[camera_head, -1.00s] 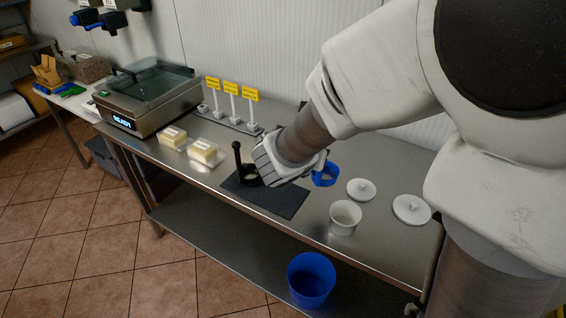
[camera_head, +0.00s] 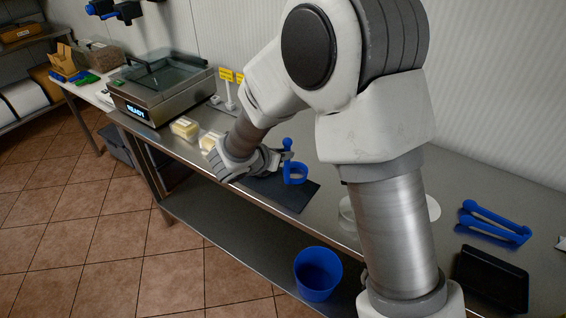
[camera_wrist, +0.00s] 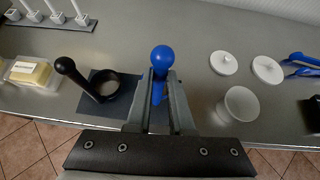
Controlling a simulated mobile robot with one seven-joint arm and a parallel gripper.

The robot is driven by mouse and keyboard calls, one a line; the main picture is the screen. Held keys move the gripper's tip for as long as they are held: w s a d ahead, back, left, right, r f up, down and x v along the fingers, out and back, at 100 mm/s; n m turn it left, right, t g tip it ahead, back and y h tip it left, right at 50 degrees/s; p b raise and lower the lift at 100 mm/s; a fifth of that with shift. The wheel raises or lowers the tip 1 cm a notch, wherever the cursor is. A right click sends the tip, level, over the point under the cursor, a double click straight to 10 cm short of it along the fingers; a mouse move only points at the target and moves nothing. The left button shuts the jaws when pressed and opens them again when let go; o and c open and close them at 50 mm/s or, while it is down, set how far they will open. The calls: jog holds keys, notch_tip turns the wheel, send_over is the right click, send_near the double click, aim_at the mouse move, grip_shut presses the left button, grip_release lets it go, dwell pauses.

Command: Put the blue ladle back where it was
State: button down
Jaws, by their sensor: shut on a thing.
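The blue ladle (camera_head: 295,174), with a round cup and a ball-topped upright handle, is at the mat in the head view. My gripper (camera_head: 284,158) is shut on its handle. In the wrist view the blue ball (camera_wrist: 162,55) and handle show between my gripper's fingers (camera_wrist: 159,78); the cup is hidden there. A black ladle (camera_wrist: 86,82) stands to the left of it on the dark mat (camera_wrist: 101,113); my arm hides it in the head view. The mat's bare right part (camera_head: 297,195) lies below the blue cup. Whether the cup touches the mat I cannot tell.
A white pot (camera_wrist: 240,104) and two white lids (camera_wrist: 223,63) stand right of the ladle. Blue tongs (camera_head: 494,223) and a black tray (camera_head: 491,279) lie at the right. A blue bin (camera_head: 317,272) is below.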

aim_at(286, 164)
jog(key=shift+f, duration=1.95)
jog(key=shift+f+b, duration=0.15)
jog(key=shift+b, duration=0.15)
jog(key=c, duration=0.8)
grip_release()
